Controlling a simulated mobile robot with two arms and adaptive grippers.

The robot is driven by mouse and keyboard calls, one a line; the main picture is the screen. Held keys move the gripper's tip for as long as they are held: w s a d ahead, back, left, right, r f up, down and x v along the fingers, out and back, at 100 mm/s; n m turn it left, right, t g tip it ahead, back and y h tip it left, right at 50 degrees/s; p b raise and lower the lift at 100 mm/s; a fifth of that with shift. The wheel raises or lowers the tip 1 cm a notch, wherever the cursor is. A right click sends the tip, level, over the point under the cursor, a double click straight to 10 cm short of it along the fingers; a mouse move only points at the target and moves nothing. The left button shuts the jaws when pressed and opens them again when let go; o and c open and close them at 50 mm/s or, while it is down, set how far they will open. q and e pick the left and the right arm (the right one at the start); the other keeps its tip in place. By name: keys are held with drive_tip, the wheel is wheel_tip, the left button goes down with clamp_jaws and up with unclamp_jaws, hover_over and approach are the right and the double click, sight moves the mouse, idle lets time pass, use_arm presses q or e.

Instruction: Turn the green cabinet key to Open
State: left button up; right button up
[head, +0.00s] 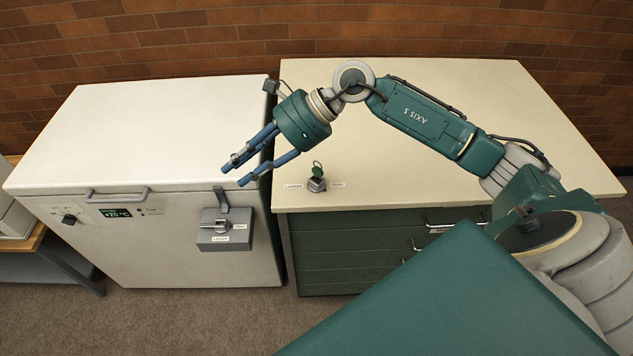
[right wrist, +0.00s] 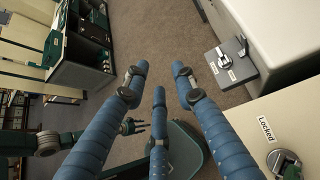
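The green key (head: 318,167) stands in a small grey lock (head: 316,185) at the front left corner of the green cabinet's (head: 345,255) cream top. White labels lie on both sides of the lock; the left one reads Locked in the right wrist view (right wrist: 265,129). I cannot tell which label the key points to. My right gripper (head: 242,173) is open and empty, left of the key and apart from it, above the gap beside the freezer. Its spread blue fingers show in the right wrist view. My left gripper (right wrist: 135,127) shows small and dark there; its opening is unclear.
A white freezer (head: 150,120) stands left of the cabinet, with a grey latch box (head: 225,236) on its front. The cabinet top is otherwise clear beneath my right arm. A brick wall (head: 400,35) closes off the back.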

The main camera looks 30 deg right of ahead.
drive_tip(key=d+f+g+h, duration=0.1)
drive_tip(key=d+f+h, duration=0.25)
drive_tip(key=d, duration=0.85)
drive_tip(key=m+h+p, duration=0.3)
drive_tip(key=m+h, duration=0.2)
drive_tip(key=m, duration=0.2)
approach(319, 169)
drive_tip(key=f, duration=0.1)
drive_tip(key=shift+m+h, duration=0.25)
drive_tip(key=shift+m, duration=0.05)
drive_tip(key=b+x, duration=0.2)
drive_tip(key=x, duration=0.1)
drive_tip(key=b+x, duration=0.3)
drive_tip(key=shift+w+a+f, duration=0.2)
drive_tip(key=shift+a+f, duration=0.05)
drive_tip(key=shift+f, duration=0.1)
drive_tip(key=shift+b+x, duration=0.85)
drive_tip(key=shift+c, duration=0.6)
drive_tip(key=shift+w, duration=0.1)
clamp_jaws()
